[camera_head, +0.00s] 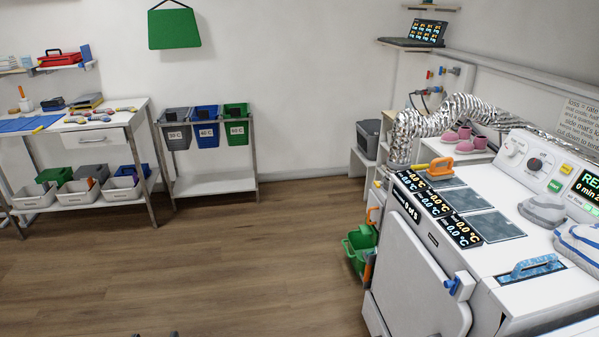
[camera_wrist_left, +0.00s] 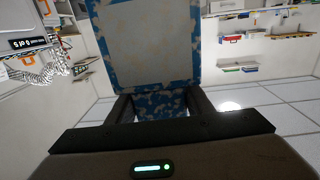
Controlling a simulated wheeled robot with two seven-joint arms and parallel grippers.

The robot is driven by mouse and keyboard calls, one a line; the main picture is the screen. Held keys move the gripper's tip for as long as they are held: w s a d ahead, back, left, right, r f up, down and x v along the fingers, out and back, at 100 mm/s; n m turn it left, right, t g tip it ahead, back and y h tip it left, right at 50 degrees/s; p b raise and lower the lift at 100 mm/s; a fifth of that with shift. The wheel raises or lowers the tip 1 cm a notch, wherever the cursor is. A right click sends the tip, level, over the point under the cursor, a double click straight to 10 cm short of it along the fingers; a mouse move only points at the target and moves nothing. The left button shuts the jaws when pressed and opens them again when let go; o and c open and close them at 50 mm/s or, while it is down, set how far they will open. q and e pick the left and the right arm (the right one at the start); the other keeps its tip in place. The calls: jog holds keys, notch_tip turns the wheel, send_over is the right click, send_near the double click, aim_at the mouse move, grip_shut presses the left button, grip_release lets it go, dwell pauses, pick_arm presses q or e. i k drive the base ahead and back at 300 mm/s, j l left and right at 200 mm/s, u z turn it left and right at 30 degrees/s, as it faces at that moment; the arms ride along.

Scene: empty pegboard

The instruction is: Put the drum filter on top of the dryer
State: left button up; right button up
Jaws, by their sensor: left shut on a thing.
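My left gripper (camera_wrist_left: 161,106) is shut on a flat panel with a blue-and-white mottled frame and a pale middle, which looks like the drum filter (camera_wrist_left: 142,45). The panel extends up from the fingers and past the top edge of the left wrist view. It does not show in the head view. The white dryer (camera_head: 415,275) stands at the right of the head view, with dark panels and displays on its top. A blue mottled handle (camera_head: 538,267) sits in its top near the right edge. My right gripper is in neither view.
A silver hose (camera_head: 440,115) curves behind the dryer. An orange-handled tool (camera_head: 441,166), a grey cloth bundle (camera_head: 543,211) and a blue-striped bundle (camera_head: 580,243) lie on its top. A green bin (camera_head: 360,247) hangs at its left side. The wooden floor (camera_head: 200,270) is clear.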

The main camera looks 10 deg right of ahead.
aim_at(509, 211)
jog(key=i+j+z, duration=0.1)
jog(key=i+z, duration=0.3)
jog(key=i+j+z, duration=0.2)
jog(key=z, duration=0.15)
jog(key=i+j+z, duration=0.6)
jog(key=z, duration=0.25)
jog(key=i+j+z, duration=0.1)
jog(key=j+z, duration=0.15)
jog(key=z, duration=0.2)
jog(key=i+j+z, duration=0.1)
jog(key=j+z, duration=0.2)
jog(key=z, duration=0.15)
jog(key=i+j+z, duration=0.1)
jog(key=j+z, duration=1.15)
